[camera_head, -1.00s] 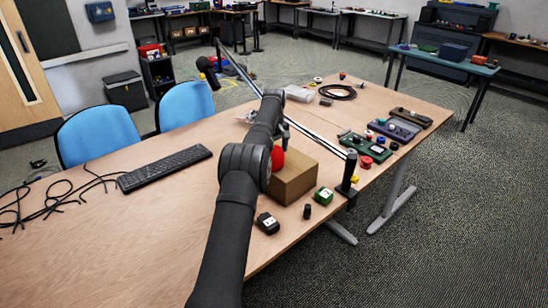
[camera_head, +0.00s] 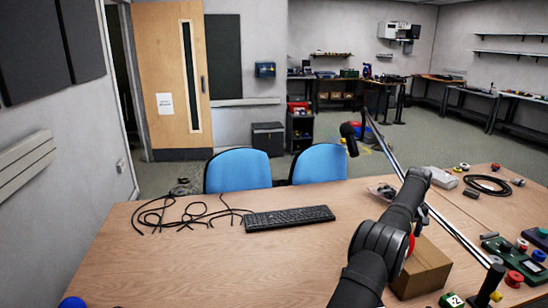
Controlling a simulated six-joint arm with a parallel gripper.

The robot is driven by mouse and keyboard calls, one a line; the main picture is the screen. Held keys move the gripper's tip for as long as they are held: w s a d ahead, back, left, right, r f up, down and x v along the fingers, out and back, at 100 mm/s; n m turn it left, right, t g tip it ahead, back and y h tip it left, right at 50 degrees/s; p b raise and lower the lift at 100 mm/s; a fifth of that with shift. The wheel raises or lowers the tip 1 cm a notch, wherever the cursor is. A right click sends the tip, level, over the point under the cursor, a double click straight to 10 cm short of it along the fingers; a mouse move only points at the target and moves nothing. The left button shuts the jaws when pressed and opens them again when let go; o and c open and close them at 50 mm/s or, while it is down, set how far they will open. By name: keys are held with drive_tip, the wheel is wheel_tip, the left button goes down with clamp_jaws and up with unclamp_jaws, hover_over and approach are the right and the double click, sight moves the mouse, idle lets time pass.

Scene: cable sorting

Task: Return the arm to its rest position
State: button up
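My dark arm rises from the bottom edge and reaches over the wooden table (camera_head: 200,265), right of the middle. My gripper (camera_head: 422,216) is a small dark shape below the far end of the arm, above the table and near the cardboard box (camera_head: 426,268). Its fingers are too small and partly hidden to show whether they are open, or whether they hold anything. A red rounded thing (camera_head: 410,244) shows by the box, partly behind my arm. Black cables (camera_head: 180,214) lie loose on the left of the table.
A keyboard (camera_head: 289,218) lies left of my arm. Two blue chairs (camera_head: 238,170) stand behind the table. A long slanted pole (camera_head: 440,218) passes close on the right of my arm. Green button boxes (camera_head: 515,258) and a black cable coil (camera_head: 487,185) lie right. The front left table is mostly clear.

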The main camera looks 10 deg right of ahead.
wheel_tip(320, 180, down, 4)
drive_tip(key=shift+r, duration=0.1)
wheel_tip(320, 180, up, 4)
drive_tip(key=shift+f, duration=0.15)
drive_tip(key=shift+s+r, duration=0.2)
drive_tip(key=shift+s, duration=0.05)
